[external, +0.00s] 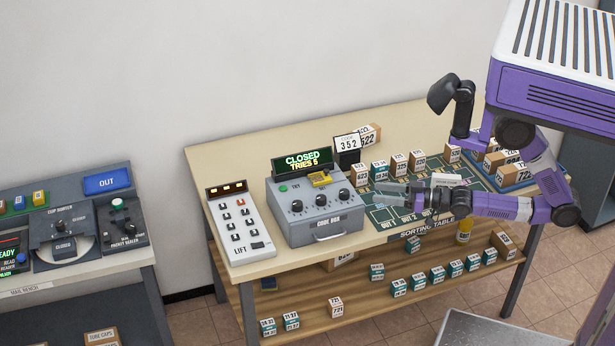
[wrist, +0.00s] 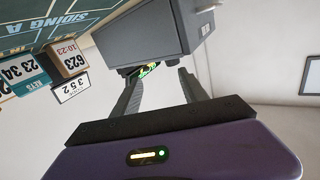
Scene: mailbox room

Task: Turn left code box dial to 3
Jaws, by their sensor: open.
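The grey code box (external: 312,228) sits on the sorting table with three black dials in a row on its sloped top. The left dial (external: 297,206) is the farthest from my gripper; its exact setting is too small to read. The display (external: 302,160) reads CLOSED, TRIES 5. My gripper (external: 380,192) is open and empty, just right of the box and pointing left towards it, apart from the dials. In the wrist view the box (wrist: 165,35) shows beyond my open fingers (wrist: 159,76); no dial can be made out there.
A LIFT keypad (external: 238,225) is close on the box's left. Several small parcels (external: 400,163) stand behind my gripper. A yellow item (external: 320,178) lies on the box's top. The air above the box is clear.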

